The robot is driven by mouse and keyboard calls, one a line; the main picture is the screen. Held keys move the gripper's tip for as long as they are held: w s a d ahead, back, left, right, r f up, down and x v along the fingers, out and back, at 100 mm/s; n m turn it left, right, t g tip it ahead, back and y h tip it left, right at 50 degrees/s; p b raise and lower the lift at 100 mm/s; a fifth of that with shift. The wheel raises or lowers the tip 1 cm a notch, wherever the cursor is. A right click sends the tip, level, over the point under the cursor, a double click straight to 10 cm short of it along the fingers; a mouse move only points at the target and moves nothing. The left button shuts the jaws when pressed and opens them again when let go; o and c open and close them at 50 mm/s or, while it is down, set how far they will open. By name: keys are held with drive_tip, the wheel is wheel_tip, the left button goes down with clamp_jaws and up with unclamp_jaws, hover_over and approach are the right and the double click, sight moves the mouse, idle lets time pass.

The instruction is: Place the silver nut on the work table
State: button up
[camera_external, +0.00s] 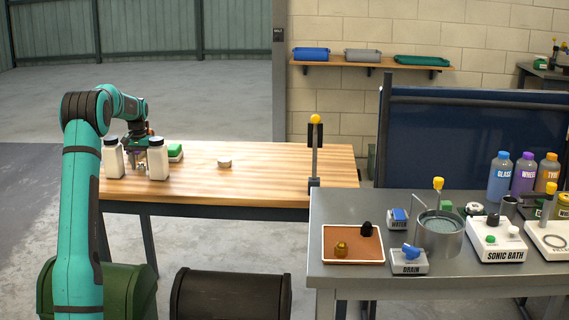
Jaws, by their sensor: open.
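My gripper (138,164) is low over the left end of the wooden-topped table (270,180), between two white bottles with dark caps, the left bottle (113,158) and the right bottle (158,159). Its jaws are open; the bottles partly hide the space around them. I cannot make out a silver nut for certain. A small pale round piece (224,163) lies on the wooden top to the right of the gripper, too small to identify. A brass-coloured nut-like piece (341,249) sits on the brown tray (367,256) on the grey metal table (450,197).
A green-and-white block (175,152) sits just behind the right bottle. A post with a yellow knob (316,150) stands at the wooden table's right end. The metal table holds a round basin (438,238) and labelled devices. The wooden table's middle is mostly clear.

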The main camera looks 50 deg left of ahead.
wheel_tip(320, 180, up, 12)
drive_tip(key=shift+r, duration=0.15)
idle(0.4)
